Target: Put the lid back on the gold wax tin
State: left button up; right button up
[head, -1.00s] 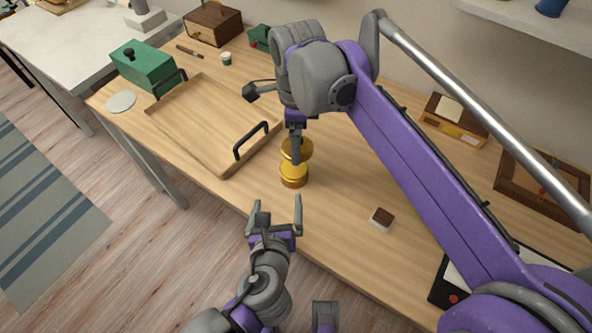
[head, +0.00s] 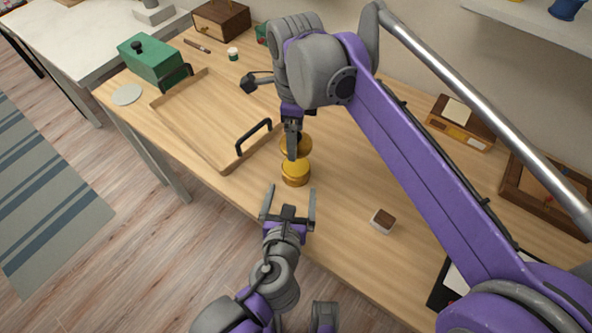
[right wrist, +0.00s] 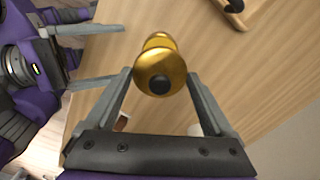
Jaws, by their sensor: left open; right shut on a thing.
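The gold wax tin (head: 295,174) stands upright near the front edge of the wooden desk. My right gripper (head: 292,152) comes down from above and is shut on the round gold lid (head: 302,144). In the right wrist view the lid (right wrist: 158,66) sits between the fingertips, its dark knob facing the camera, with part of the gold tin (right wrist: 158,40) showing beyond it. The gap between lid and tin is hard to judge. My left gripper (head: 290,194) is open and empty, just in front of the tin; its fingers also show in the right wrist view.
A wooden tray (head: 205,125) with black handles lies left of the tin. A small brown-and-white block (head: 382,221) lies to the right. A green box (head: 150,58) and a pale disc (head: 127,94) are at the far left. The desk between tin and block is clear.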

pick_arm(q)
jog(key=x, duration=0.9)
jog(key=shift+w, duration=0.15)
grip_shut()
pick_arm(e)
send_over(296, 166)
jog(key=shift+f, duration=2.5)
